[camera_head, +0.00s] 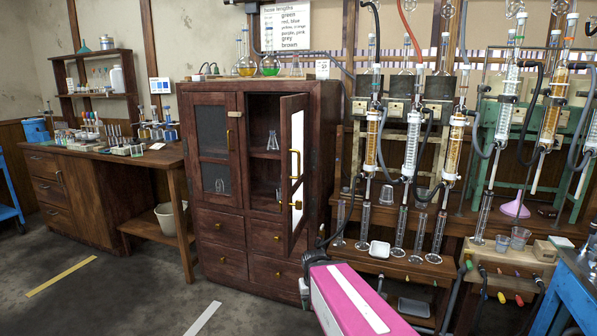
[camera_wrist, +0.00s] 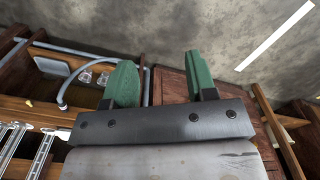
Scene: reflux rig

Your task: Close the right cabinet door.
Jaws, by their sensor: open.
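The dark wooden cabinet (camera_head: 218,180) stands in the middle of the head view. Its right door (camera_head: 297,165) is swung open towards the viewer, hinged on its right side, with a brass handle (camera_head: 295,165). Its left door (camera_head: 215,150) is shut. Glassware shows on the shelves inside the open half. My gripper shows in the wrist view (camera_wrist: 161,85), its two green fingers wide apart with nothing between them. In the wrist view, brown wood lies beyond the fingers. In the head view I cannot make out the fingers; a pink part of my arm is at the bottom.
A wooden desk (camera_head: 130,155) with small lab items stands left of the cabinet, with a white bucket (camera_head: 168,217) under it. A glass rig (camera_head: 410,140) on wooden benches stands close on the right. A blue table (camera_head: 575,285) is at lower right. Floor (camera_head: 130,290) in front is clear.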

